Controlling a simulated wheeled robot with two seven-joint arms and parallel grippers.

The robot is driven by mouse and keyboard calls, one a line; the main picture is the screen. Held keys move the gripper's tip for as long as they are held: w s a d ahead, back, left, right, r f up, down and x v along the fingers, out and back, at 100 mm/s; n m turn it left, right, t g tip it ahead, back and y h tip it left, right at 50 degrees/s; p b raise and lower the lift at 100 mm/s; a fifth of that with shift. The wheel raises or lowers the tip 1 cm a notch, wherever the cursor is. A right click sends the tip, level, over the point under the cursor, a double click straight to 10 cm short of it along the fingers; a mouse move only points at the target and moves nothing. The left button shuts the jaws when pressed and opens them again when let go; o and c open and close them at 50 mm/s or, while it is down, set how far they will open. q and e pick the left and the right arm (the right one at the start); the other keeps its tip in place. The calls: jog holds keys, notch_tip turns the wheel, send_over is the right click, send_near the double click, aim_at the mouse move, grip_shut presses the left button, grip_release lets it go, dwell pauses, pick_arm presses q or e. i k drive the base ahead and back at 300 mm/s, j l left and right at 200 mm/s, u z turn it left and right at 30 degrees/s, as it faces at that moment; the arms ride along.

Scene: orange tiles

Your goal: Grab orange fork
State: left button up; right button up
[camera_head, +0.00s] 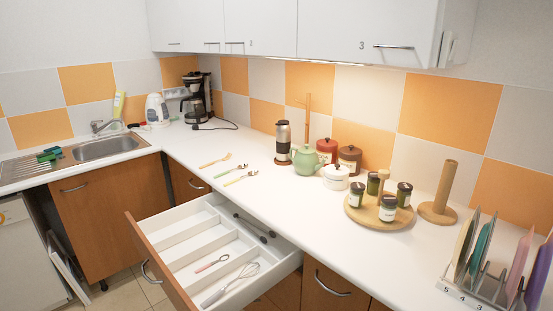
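Three small utensils lie on the white counter left of the coffee grinder. I cannot tell for sure which are forks or spoons. Neither of my grippers is in view.
An open drawer (283,266) below the counter holds a whisk (230,284), a red-handled utensil (212,262) and dark utensils. A green teapot (307,160), a grinder (283,143), jars on a round wooden tray (365,213) and a plate rack (470,290) stand rightward. A coffee maker (197,98) stands behind.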

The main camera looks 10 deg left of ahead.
aim_at(216, 162)
jog(key=j+z, duration=0.25)
jog(key=j, duration=0.25)
jog(key=j+z, duration=0.2)
jog(key=j, duration=0.3)
jog(key=k+j+z, duration=0.1)
jog(key=j+z, duration=0.15)
jog(key=j, duration=0.25)
jog(key=k+j+z, duration=0.2)
jog(key=j, duration=0.3)
jog(key=j+z, duration=0.25)
jog(key=j, duration=0.25)
jog(key=k, duration=0.05)
